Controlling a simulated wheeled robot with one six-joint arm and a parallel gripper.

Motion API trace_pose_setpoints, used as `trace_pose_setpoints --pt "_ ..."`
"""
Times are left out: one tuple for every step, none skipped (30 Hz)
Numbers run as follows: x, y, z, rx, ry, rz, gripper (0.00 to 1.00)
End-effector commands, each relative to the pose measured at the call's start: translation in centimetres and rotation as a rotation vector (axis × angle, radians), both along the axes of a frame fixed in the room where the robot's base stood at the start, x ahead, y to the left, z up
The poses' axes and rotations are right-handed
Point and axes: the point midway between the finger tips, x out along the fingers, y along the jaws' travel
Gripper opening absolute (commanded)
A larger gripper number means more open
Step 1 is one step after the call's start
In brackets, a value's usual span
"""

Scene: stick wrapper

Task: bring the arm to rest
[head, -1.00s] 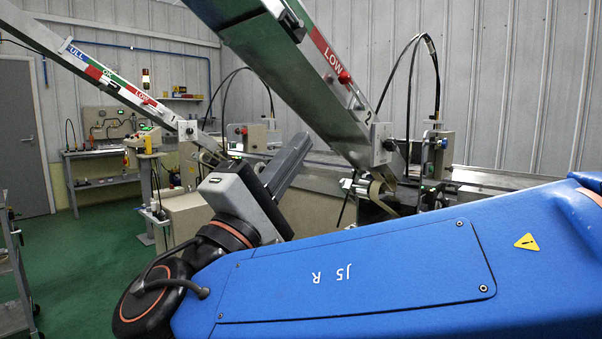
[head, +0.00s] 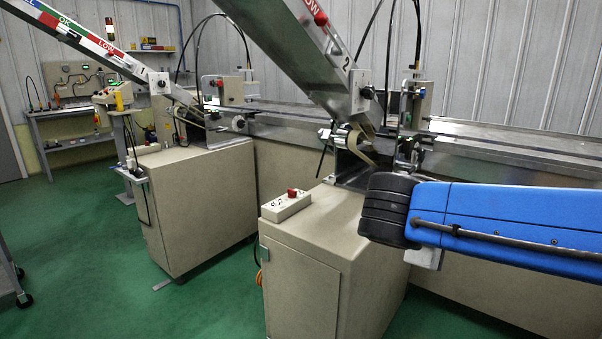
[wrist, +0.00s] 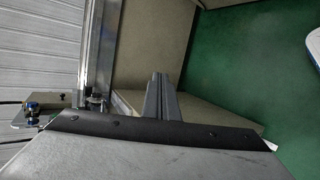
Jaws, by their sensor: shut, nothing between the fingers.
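My gripper shows in the wrist view (wrist: 161,97) as two grey fingers side by side with no object between them. It is shut and empty. It hangs over the edge of a beige surface, with green floor beyond. In the head view my blue arm (head: 510,222) reaches in from the right. Its dark ribbed joint (head: 388,210) is in front of the station marked 2. The fingers cannot be made out in the head view.
The station 2 cabinet (head: 305,275) stands close by the arm, with a button box (head: 286,205) on top. The sloped chute 2 (head: 300,55) rises above it. Station 1's cabinet (head: 195,205) is further left. Green floor (head: 90,270) is open at the left.

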Motion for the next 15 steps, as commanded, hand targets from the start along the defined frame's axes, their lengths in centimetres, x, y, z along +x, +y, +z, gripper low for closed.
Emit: trace_pose_setpoints --pt "-1.0 -1.2 -1.3 0.056 0.019 -0.033 0.00" --pt "-1.6 -1.6 -2.1 0.089 0.030 -0.049 0.00" --pt "-2.3 -2.1 -3.3 0.137 0.045 -0.070 0.00" --pt "-2.9 -2.4 -4.0 0.172 0.053 -0.087 0.00" --pt "-3.5 -2.6 -4.8 0.209 0.061 -0.102 0.00" --pt "-4.3 -3.0 -5.8 0.256 0.069 -0.125 0.00" --pt "-4.8 -3.1 -6.5 0.293 0.075 -0.142 0.00" --pt "-5.4 -3.2 -7.2 0.329 0.079 -0.158 0.00" --pt "-6.1 -3.3 -8.1 0.379 0.082 -0.180 0.00" --pt "-6.7 -3.4 -8.8 0.417 0.083 -0.197 0.00" --pt "-7.2 -3.4 -9.4 0.454 0.084 -0.214 0.00" --pt "-7.9 -3.3 -10.1 0.505 0.081 -0.236 0.00" --pt "-8.4 -3.2 -10.7 0.542 0.079 -0.253 0.00" --pt "-8.8 -3.1 -11.3 0.580 0.074 -0.270 0.00" --pt "-9.4 -2.9 -11.9 0.631 0.067 -0.293 0.00"
